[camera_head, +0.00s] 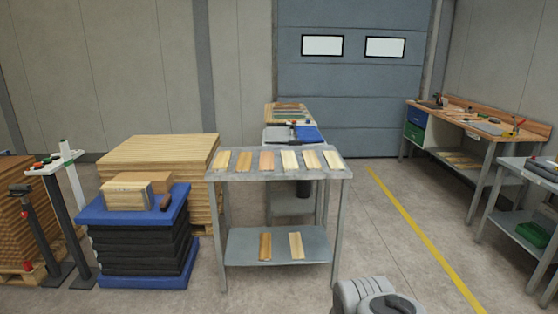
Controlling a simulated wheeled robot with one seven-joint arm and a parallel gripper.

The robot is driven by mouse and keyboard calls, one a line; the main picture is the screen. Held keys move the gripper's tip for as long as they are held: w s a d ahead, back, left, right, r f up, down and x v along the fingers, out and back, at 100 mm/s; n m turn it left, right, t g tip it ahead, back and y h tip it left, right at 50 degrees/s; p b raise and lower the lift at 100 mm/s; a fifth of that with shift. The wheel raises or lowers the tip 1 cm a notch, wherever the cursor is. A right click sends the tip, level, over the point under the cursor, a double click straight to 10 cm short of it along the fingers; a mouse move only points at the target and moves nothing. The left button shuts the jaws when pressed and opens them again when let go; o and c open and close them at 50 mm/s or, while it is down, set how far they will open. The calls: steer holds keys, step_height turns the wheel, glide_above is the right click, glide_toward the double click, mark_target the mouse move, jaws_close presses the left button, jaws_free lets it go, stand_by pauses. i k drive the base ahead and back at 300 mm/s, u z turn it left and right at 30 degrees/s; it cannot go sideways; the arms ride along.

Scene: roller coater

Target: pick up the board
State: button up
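Several small wooden boards lie in a row on the grey metal table (280,177), spaced apart from one another. They include a board at the left end (223,161), a more orange board (267,161), a pale board (290,161) and a board at the right end (333,160). Two more boards lie on the table's lower shelf (240,245), a left one (265,247) and a right one (296,246). Which board the task means cannot be told. A grey part of my arm shows at the bottom edge, in front of the table. My gripper is not in view.
Left of the table are a blue-topped black stack (135,245) bearing wooden blocks, and a large plank stack (160,150). A bench (252,135) stands behind. Workbenches (470,122) line the right. Floor is free around the yellow line (425,240).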

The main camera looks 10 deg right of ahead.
mark_target(288, 160)
steer(key=u, duration=0.6)
steer(key=i, duration=3.55)
steer(key=z, duration=0.75)
